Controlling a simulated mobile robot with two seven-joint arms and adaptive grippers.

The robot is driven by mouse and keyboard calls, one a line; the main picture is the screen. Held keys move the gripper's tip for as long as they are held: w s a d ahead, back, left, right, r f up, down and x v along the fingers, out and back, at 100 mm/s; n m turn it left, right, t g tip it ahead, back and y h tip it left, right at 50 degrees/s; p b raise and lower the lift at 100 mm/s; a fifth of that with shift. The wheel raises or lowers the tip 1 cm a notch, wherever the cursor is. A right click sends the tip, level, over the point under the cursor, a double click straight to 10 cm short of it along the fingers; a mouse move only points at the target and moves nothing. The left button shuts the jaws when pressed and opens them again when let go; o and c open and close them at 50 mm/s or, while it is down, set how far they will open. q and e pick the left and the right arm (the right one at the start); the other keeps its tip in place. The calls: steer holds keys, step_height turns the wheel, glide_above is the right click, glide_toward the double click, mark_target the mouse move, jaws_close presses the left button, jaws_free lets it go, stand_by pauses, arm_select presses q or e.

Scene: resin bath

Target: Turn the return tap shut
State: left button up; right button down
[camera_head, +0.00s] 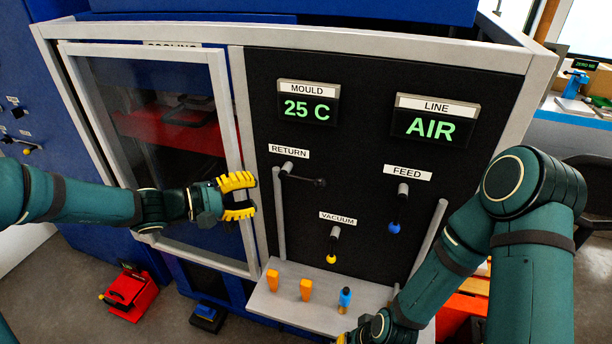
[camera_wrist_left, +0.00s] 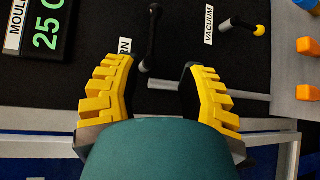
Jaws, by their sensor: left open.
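The return tap (camera_head: 287,168) is on the black panel under its RETURN label (camera_head: 289,152). Its dark lever points to the right and ends in a black knob (camera_head: 320,183). My left gripper (camera_head: 250,196) is open and empty, to the left of the tap, in front of the cabinet's door frame. In the left wrist view the open yellow fingers (camera_wrist_left: 160,68) point at the panel, and the tap's lever (camera_wrist_left: 152,38) shows just beyond the gap between them, apart from both. The finger on the left partly hides the label.
The feed tap (camera_head: 402,190), with a blue knob, and the vacuum tap (camera_head: 335,233), with a yellow knob, both point down. A grey shelf (camera_head: 283,310) below holds orange pieces and a blue one. Upright grey rails (camera_head: 279,215) flank the panel. My right arm covers the lower right.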

mark_target(303, 180)
arm_select(q)
steer(key=x, duration=0.9)
steer(key=r+x, duration=0.1)
steer(key=x, duration=0.3)
steer(key=shift+w+d, duration=0.3)
steer(key=shift+d, duration=0.05)
steer(key=shift+o, duration=0.2)
jaws_close()
